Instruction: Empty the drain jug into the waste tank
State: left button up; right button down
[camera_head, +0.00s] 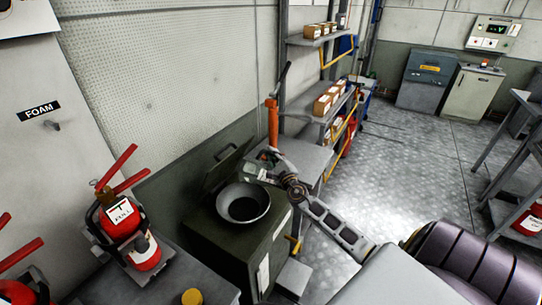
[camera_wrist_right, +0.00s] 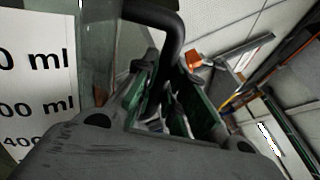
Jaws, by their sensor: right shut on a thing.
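The waste tank (camera_head: 225,238) is a dark green box with a raised lid and a round grey funnel (camera_head: 243,203) on top. My right arm comes in from the lower right, and its gripper (camera_head: 270,160) is above the far edge of the tank, just behind the funnel. It is shut on the drain jug (camera_head: 256,171), which is small and partly hidden there. In the right wrist view the clear jug (camera_wrist_right: 38,85) fills the left side, with a white ml scale. Its dark handle (camera_wrist_right: 172,22) curves at the fingers (camera_wrist_right: 165,95). Its contents cannot be made out. My left gripper is not in view.
Red fire extinguishers (camera_head: 140,248) stand on a bench left of the tank. A yellow cap (camera_head: 192,296) is at the bottom. Shelves with small boxes (camera_head: 325,100) and an orange upright handle (camera_head: 272,120) stand behind the gripper. The floor (camera_head: 400,170) to the right is open.

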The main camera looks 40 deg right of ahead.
jog(key=m, duration=0.1)
jog(key=d+f+m, duration=0.1)
jog(key=m, duration=0.1)
jog(key=shift+s+d+h, duration=0.1)
jog(key=shift+h, duration=0.2)
jog(key=m, duration=0.1)
jog(key=d+f+m, duration=0.1)
jog(key=shift+m+g, duration=0.4)
jog(key=f+m, duration=0.1)
jog(key=m+p, duration=0.1)
jog(key=shift+a+f+m+g, duration=0.3)
jog(key=shift+a+f+m, duration=0.05)
jog(key=shift+a+m, duration=0.05)
jog(key=shift+a+f+m, duration=0.15)
jog(key=shift+f+m, duration=0.25)
jog(key=shift+m, duration=0.2)
jog(key=shift+a+f+m, duration=0.15)
jog(key=shift+f+m, duration=0.15)
jog(key=shift+m, duration=0.2)
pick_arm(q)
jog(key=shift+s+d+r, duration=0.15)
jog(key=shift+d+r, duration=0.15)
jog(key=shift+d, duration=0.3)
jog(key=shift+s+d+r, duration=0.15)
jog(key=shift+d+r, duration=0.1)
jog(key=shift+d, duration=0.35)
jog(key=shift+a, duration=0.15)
